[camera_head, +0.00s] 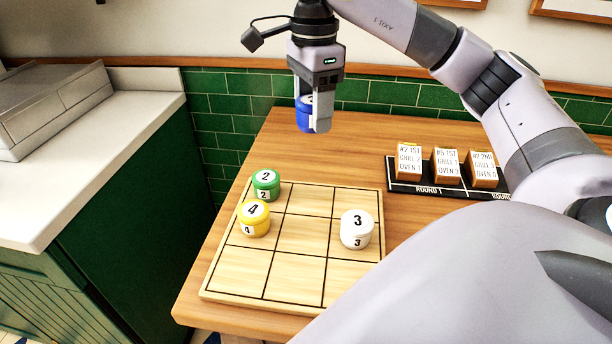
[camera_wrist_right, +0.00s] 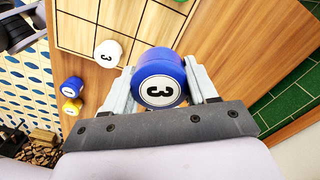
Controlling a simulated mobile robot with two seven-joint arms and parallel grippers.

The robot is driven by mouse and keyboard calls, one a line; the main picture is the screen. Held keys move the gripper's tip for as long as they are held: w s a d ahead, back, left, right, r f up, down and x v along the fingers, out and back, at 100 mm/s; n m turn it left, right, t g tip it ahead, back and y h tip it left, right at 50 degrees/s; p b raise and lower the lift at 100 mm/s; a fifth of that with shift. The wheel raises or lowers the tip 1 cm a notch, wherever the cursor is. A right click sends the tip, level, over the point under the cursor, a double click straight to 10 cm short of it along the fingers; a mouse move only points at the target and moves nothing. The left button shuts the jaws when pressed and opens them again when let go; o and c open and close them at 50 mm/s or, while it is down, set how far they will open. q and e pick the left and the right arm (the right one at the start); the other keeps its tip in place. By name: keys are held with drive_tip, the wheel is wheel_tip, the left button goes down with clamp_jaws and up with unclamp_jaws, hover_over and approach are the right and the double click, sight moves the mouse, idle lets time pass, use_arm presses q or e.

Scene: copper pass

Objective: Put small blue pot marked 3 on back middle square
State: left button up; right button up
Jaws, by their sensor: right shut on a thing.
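The small blue pot marked 3 (camera_head: 304,115) is in my right gripper (camera_head: 322,122), held in the air above the far edge of the table. In the right wrist view the blue pot (camera_wrist_right: 160,80) sits between the two fingers, its 3 label facing the camera. The wooden board (camera_head: 250,272) has a three-by-three grid. Its back middle square (camera_head: 309,201) is empty. A green pot marked 2 (camera_head: 265,184) stands on the back left square, a yellow pot marked 4 (camera_head: 254,219) on the middle left, and a white pot marked 3 (camera_head: 357,229) on the middle right. My left gripper is out of view.
A black rack (camera_head: 420,190) with order cards stands on the table right of the board. A green tiled wall (camera_head: 400,95) is close behind the held pot. A white counter (camera_head: 100,130) is on the left. Blue and yellow pots (camera_wrist_right: 72,98) show at left in the wrist view.

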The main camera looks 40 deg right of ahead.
drive_tip(key=b, duration=0.2)
hover_over(311, 199)
wheel_tip(311, 199, down, 6)
wheel_tip(311, 199, down, 5)
drive_tip(key=shift+s+f, duration=0.1)
drive_tip(key=shift+f, duration=2.7)
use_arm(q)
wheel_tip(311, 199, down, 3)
use_arm(e)
drive_tip(key=shift+f, duration=0.1)
drive_tip(key=o, duration=1.1)
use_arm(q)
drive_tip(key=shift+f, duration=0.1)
use_arm(e)
drive_tip(key=shift+o, duration=0.2)
